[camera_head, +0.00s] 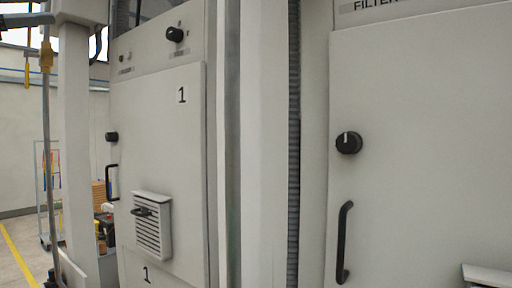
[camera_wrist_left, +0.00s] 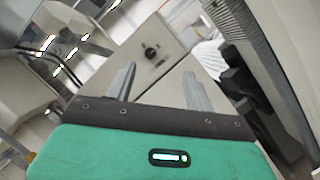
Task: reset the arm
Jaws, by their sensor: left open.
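My left gripper (camera_wrist_left: 160,84) shows only in the left wrist view. Its two grey fingers stand apart with nothing between them, in front of its green body. Beyond the fingers is a pale panel with a black knob (camera_wrist_left: 151,53); I cannot tell how far off it is. Neither of my grippers shows in the head view. My right gripper is hidden from both views.
In the head view, a pale cabinet door marked 1 (camera_head: 165,125) has a louvred vent (camera_head: 152,232). Right of it, another cabinet panel has a black knob (camera_head: 349,142) and a handle (camera_head: 344,243). Open floor (camera_head: 20,248) with a yellow line shows far left.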

